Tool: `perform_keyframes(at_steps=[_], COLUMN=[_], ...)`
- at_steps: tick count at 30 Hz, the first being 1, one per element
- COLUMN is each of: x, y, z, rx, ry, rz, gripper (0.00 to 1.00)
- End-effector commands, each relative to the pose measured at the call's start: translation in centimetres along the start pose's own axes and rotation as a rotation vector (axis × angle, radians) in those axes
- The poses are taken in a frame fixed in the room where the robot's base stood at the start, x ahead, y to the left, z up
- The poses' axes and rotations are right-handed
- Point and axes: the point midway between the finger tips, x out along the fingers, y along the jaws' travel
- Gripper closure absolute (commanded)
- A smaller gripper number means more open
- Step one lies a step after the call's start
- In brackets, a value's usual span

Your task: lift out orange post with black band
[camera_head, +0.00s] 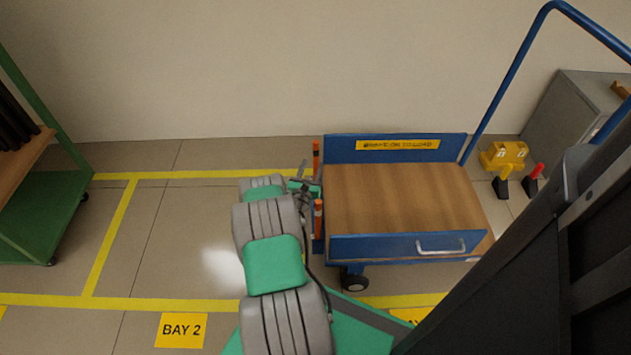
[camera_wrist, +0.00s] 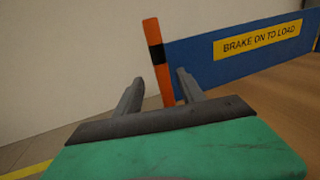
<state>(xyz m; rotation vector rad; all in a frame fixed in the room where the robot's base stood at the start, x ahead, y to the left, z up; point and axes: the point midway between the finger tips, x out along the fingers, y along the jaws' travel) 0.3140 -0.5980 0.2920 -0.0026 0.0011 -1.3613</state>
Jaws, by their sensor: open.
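An orange post with a black band (camera_wrist: 160,78) stands upright, slightly tilted in the wrist view, beside the blue end board of a cart. My gripper (camera_wrist: 160,78) is open, with one finger on each side of the post's lower part in that view. The post seems to lie beyond the fingertips, and no contact shows. Its lower end is hidden behind my gripper. In the head view, an orange post (camera_head: 316,155) stands at the cart's far left corner and another orange post (camera_head: 318,222) nearer. My gripper (camera_head: 312,187) is small there, between the two, at the cart's left side.
The blue cart has a wooden deck (camera_head: 400,198) that is bare. Its end board carries a yellow label (camera_head: 398,145). A green rack (camera_head: 40,210) stands at left. Floor left of my arm is clear.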

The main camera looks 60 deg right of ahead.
Motion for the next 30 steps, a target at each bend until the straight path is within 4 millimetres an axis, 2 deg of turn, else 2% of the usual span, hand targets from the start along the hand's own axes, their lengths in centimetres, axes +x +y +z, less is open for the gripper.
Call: perform_keyframes(at_steps=[1,5,14,18,21,28,30], x=[0.0,0.1,3.7,6.3,7.6,7.9,7.8], y=[0.0,0.0,-0.2,-0.6,-0.5,-0.4,-0.4], z=[-2.8,-4.3,-3.9,-3.6,-3.6,-3.3,-3.3], rx=[0.001,0.002,0.005,0.006,0.004,0.002,0.002], ry=[0.0,-0.001,-0.002,-0.003,0.0,0.001,0.001], rz=[0.0,-0.001,-0.003,-0.004,-0.003,-0.001,-0.001], gripper=[0.53,0.53,0.53,0.53,0.53,0.53,0.58])
